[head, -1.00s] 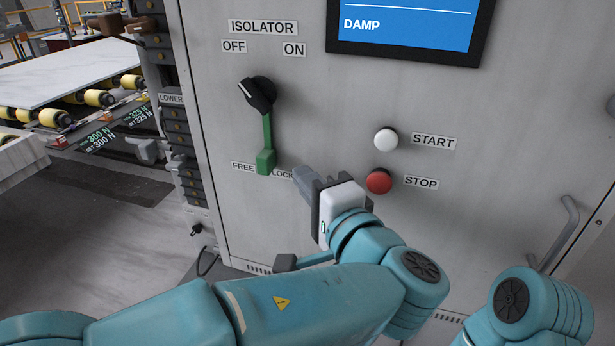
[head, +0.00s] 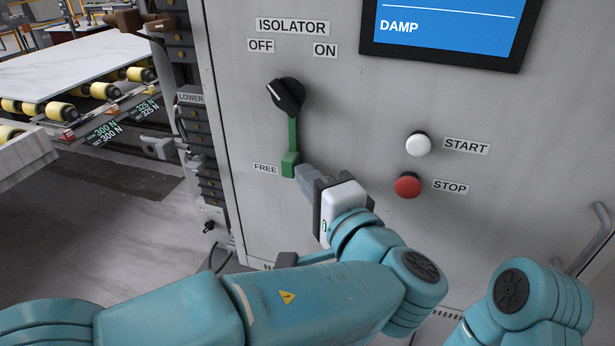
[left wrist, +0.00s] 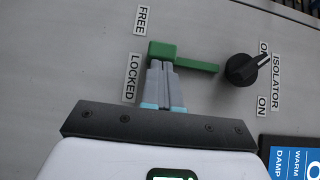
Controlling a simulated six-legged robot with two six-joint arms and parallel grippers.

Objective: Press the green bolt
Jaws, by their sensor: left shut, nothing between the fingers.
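The green bolt (head: 291,160) is on the grey cabinet front, below the black isolator knob (head: 286,97). It is a narrow bar with a wider block at its lower end. The left wrist view shows the bolt's block (left wrist: 163,50) between the FREE (left wrist: 141,20) and LOCKED (left wrist: 132,78) labels. My left gripper (head: 303,172) is shut and empty, its fingertips at the block's right side in the head view. In the left wrist view its fingertips (left wrist: 160,63) meet or overlap the block's edge; I cannot tell whether they touch. My right gripper is out of view.
A white START button (head: 418,143) and a red STOP button (head: 407,185) are right of my gripper. A blue screen (head: 445,30) is above them. A cabinet handle (head: 600,235) is at the far right. A roller conveyor with a stone slab (head: 75,65) is at the left.

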